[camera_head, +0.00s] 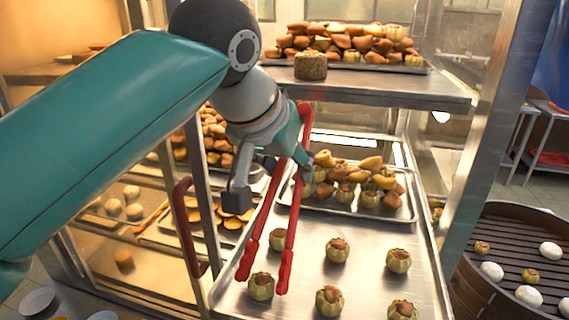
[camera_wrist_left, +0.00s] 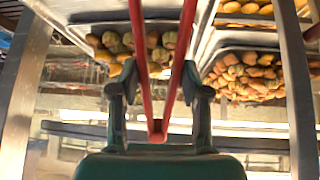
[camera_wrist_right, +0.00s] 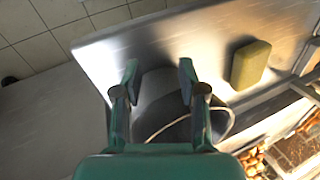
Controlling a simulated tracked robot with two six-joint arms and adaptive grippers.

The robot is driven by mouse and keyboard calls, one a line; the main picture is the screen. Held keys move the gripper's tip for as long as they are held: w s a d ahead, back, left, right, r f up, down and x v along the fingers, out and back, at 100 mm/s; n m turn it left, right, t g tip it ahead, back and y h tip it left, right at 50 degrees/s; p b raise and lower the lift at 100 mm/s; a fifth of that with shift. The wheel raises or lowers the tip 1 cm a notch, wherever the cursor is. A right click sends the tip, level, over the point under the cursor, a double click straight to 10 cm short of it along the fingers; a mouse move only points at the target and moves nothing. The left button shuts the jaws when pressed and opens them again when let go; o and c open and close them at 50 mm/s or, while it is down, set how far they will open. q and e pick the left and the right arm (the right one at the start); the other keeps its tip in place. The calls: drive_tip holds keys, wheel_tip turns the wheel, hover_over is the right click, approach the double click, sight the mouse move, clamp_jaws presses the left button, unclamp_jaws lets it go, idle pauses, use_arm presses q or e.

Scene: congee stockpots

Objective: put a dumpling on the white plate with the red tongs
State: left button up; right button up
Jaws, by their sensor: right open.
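My left gripper (camera_head: 295,152) is shut on the red tongs (camera_head: 291,225), which point down over the metal tray. The tongs also show between its fingers in the left wrist view (camera_wrist_left: 157,130). Their two legs are spread apart. A yellow-green dumpling with a brown top (camera_head: 261,287) appears between the tips; I cannot tell whether they touch it. Several similar dumplings, such as one (camera_head: 338,250), stand apart on the tray. My right gripper (camera_wrist_right: 158,85) is open and empty above a grey surface. Pale round plates (camera_head: 37,302) show at the lower left; I cannot tell which is the task's plate.
A heaped tray (camera_head: 345,205) lies behind the dumplings, below a shelf (camera_head: 380,88) of baked goods. A dark round steamer (camera_head: 480,225) with white buns stands at right. A glass case with a red handle (camera_head: 187,225) is at left. A yellow-green block (camera_wrist_right: 250,64) lies beside my right gripper.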

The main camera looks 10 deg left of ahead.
use_arm(q)
drive_tip(key=shift+f, duration=0.35)
use_arm(e)
drive_tip(key=shift+f, duration=0.35)
use_arm(q)
clamp_jaws()
wheel_tip(320, 180, up, 12)
drive_tip(key=p, duration=0.9)
use_arm(e)
wheel_tip(320, 180, up, 10)
drive_tip(key=shift+f, duration=0.1)
